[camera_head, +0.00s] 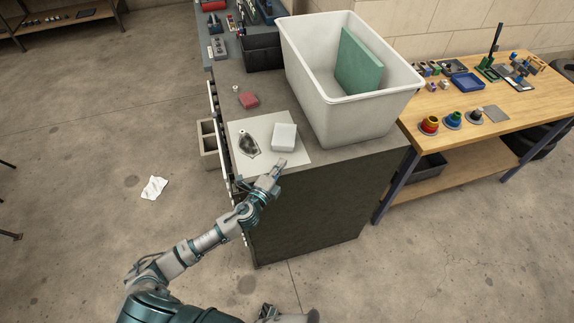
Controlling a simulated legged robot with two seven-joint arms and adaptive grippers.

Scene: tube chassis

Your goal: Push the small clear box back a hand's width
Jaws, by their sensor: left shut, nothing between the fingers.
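The small clear box (284,137) looks pale and whitish. It sits on a white sheet (302,156) on the dark cabinet top, near its front edge. My left gripper (279,165) is shut and empty. It is at the sheet's front edge, just in front of the box, with its fingertips pointing toward it. A small gap seems to show between fingertips and box; I cannot tell their height above the sheet.
A large white bin (355,115) holding a green panel (359,62) stands close behind and right of the box. A dark grey-and-white piece (248,145) lies left of the box on the sheet. A red block (249,100) lies farther back. A wooden workbench (520,97) stands at right.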

